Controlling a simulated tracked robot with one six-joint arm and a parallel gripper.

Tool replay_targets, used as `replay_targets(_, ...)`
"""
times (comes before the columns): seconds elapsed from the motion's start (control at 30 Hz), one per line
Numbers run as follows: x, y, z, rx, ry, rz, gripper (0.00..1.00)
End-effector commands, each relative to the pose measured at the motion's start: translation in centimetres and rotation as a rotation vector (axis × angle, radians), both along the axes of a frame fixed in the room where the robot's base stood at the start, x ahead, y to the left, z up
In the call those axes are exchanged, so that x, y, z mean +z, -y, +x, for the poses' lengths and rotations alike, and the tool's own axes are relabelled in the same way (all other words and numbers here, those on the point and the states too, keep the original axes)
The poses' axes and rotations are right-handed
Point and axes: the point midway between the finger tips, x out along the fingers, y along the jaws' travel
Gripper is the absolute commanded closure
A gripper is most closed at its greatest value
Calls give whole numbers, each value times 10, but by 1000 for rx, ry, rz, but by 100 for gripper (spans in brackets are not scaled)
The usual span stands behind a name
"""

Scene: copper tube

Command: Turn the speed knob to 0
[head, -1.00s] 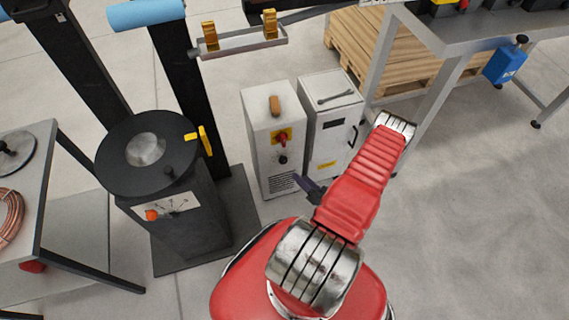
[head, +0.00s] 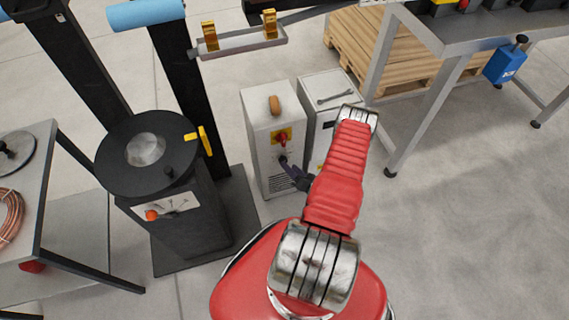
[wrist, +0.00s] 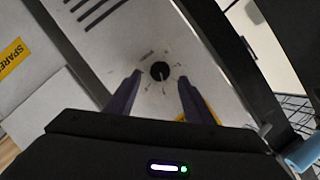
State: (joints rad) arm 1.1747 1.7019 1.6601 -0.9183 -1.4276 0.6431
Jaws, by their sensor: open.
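The speed knob (wrist: 160,71) is a small round black knob on the pale front panel of a cabinet (head: 262,122). In the wrist view a light pointer line shows on it, aimed roughly down the picture, with small dial marks around it. My gripper (head: 286,163) is at the lower front of the cabinet in the head view and covers the knob there. In the wrist view my gripper (wrist: 160,78) is open, with one dark finger on each side of the knob and a visible gap to both. Whether the fingertips reach the knob's depth I cannot tell.
A red switch on a yellow plate (head: 282,137) sits just above the knob. A second pale box (head: 325,88) with a wrench on top stands close on the right. A black pedestal machine (head: 190,215) stands left.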

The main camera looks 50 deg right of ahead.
Motion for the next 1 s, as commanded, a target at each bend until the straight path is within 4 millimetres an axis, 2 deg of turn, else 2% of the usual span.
replay_targets(0.2, -8, 5, 29, 3, 0, -2, 52)
replay_targets(0.33, -12, 8, 41, 3, 0, -1, 52)
replay_targets(0.73, -14, 10, 48, 0, 0, 0, 52)
replay_targets(1.0, -14, 11, 48, 0, 0, 0, 70)
